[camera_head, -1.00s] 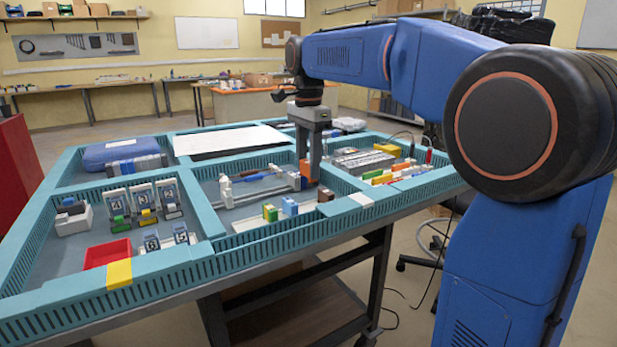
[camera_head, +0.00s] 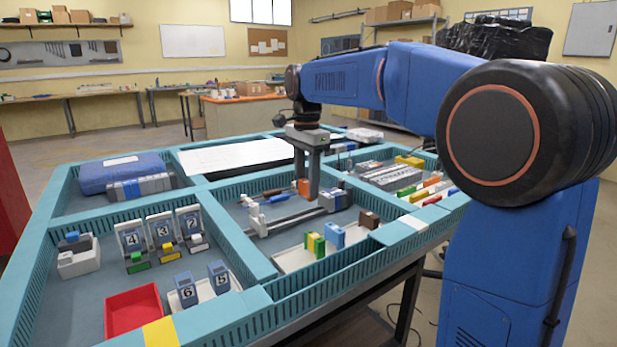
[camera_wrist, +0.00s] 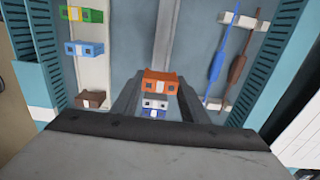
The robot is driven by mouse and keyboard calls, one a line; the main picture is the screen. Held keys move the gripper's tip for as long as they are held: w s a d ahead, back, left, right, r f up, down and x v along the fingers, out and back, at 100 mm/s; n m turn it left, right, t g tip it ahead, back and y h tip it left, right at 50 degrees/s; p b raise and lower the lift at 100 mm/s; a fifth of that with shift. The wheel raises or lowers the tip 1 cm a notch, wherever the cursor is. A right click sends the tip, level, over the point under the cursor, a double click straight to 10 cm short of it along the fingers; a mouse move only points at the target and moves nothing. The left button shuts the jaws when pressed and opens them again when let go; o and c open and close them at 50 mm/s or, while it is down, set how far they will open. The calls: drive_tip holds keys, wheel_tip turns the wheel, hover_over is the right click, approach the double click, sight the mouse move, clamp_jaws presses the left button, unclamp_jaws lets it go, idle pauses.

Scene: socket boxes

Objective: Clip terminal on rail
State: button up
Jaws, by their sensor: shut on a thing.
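My gripper (camera_head: 309,193) is shut on an orange terminal (camera_head: 303,187), pointing down over the middle compartment. In the wrist view the orange terminal (camera_wrist: 160,82) sits between the fingers, just beyond a grey-and-blue terminal (camera_wrist: 155,104). The pale rail (camera_head: 290,218) lies on the compartment floor and runs away beyond the orange terminal in the wrist view (camera_wrist: 166,35). Grey-and-blue blocks (camera_head: 335,200) stand at the rail's right end. Whether the orange terminal touches the rail is hidden by the fingers.
A pale strip holds green-and-yellow terminals (camera_head: 315,244), a blue terminal (camera_head: 336,234) and a brown terminal (camera_head: 369,220) in front. Blue (camera_wrist: 232,45) and brown (camera_wrist: 255,60) screwdrivers lie on the rail's other side. Teal slotted walls (camera_head: 238,235) border the compartment.

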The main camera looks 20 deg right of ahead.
sight(307, 194)
drive_tip(key=shift+f, duration=1.75)
drive_tip(key=shift+f, duration=1)
drive_tip(key=o, duration=1.6)
drive_tip(key=shift+o, duration=0.2)
drive_tip(key=shift+r, duration=3.8)
